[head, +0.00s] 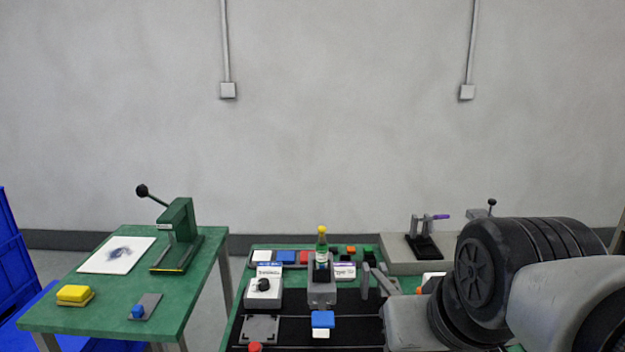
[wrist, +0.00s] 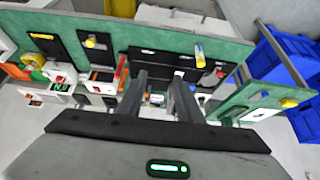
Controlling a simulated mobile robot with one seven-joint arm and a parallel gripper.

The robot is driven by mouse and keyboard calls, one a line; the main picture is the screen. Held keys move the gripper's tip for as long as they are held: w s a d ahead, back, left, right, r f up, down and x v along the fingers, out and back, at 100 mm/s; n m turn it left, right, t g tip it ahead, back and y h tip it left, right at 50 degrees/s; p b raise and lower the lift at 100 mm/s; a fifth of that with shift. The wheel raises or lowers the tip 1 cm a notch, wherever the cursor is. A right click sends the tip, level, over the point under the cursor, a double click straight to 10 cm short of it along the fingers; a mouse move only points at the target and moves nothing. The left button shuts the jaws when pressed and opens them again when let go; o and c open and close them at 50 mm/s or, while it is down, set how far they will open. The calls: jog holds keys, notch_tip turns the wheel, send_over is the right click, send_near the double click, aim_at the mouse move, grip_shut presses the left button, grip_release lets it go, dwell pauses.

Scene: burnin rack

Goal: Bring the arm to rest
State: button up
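My arm (head: 490,280) fills the lower right of the head view, in front of the right end of the workbench. In the wrist view my gripper (wrist: 160,76) has its two dark fingers apart, with nothing seen held between them. The bench top and its fixtures show beyond and between the fingers. In the head view I cannot clearly make out the fingertips; two grey bars beside the arm may be the fingers.
The green bench (head: 238,318) holds several fixtures, including a grey holder (head: 321,292) with a yellow-capped bottle (head: 322,240). A green table (head: 190,300) with a lever press (head: 177,232) stands left, across a gap. Blue crates (head: 12,250) are at far left.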

notch_tip(320, 180, up, 16)
jog(key=s+p, duration=0.1)
jog(key=p, duration=1.6)
jog(key=shift+d+r, duration=0.25)
jog(key=shift+d, duration=0.1)
jog(key=shift+s, duration=0.1)
